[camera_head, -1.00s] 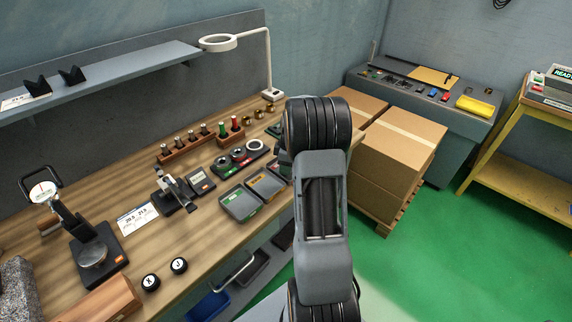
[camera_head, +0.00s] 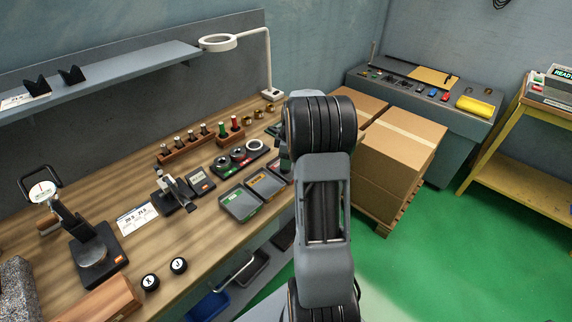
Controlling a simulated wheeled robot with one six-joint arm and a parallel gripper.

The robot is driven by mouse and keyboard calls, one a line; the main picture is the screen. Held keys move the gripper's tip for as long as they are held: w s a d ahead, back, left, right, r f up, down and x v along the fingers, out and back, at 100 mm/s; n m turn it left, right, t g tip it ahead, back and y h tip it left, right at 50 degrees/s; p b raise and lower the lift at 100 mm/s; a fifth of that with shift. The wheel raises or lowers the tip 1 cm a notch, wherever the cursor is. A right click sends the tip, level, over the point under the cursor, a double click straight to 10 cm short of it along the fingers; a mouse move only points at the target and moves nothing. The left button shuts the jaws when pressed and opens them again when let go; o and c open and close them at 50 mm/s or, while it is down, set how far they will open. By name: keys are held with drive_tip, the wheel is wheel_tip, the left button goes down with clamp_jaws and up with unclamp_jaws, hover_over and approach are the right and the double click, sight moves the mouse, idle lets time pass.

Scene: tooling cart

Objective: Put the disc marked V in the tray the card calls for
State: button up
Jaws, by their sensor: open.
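Two black discs, marked X (camera_head: 150,282) and J (camera_head: 179,265), lie at the front of the wooden bench; I see no disc marked V. A white card (camera_head: 137,218) printed with a number range, seemingly 20.5 to 21.5, stands on the bench. Three small grey trays stand in a row near the front edge: one with a green label (camera_head: 239,205), one with a yellow-orange label (camera_head: 266,184), and a third (camera_head: 281,172) partly hidden by my arm. My arm rises at the middle of the picture. My gripper is hidden behind it.
A dial gauge on a black stand (camera_head: 97,258) and a wooden block (camera_head: 108,298) are at the front left. A clamp device (camera_head: 176,192), a wooden rack of pegs (camera_head: 190,147) and a ring holder (camera_head: 238,158) stand behind the trays. Cardboard boxes (camera_head: 398,160) stand right of my arm.

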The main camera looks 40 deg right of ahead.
wheel_tip(320, 180, up, 8)
drive_tip(key=s+a+r+m, duration=0.2)
drive_tip(key=a+r, duration=0.2)
drive_tip(key=a, duration=0.2)
drive_tip(key=s+a+f+m+t+h, duration=0.1)
drive_tip(key=s+a+m, duration=0.5)
drive_tip(key=s+a, duration=0.9)
drive_tip(key=shift+s+a+f+m+t, duration=0.2)
drive_tip(key=shift+a+m+t, duration=0.2)
drive_tip(key=shift+a+t, duration=0.75)
drive_tip(key=shift+a+g, duration=0.25)
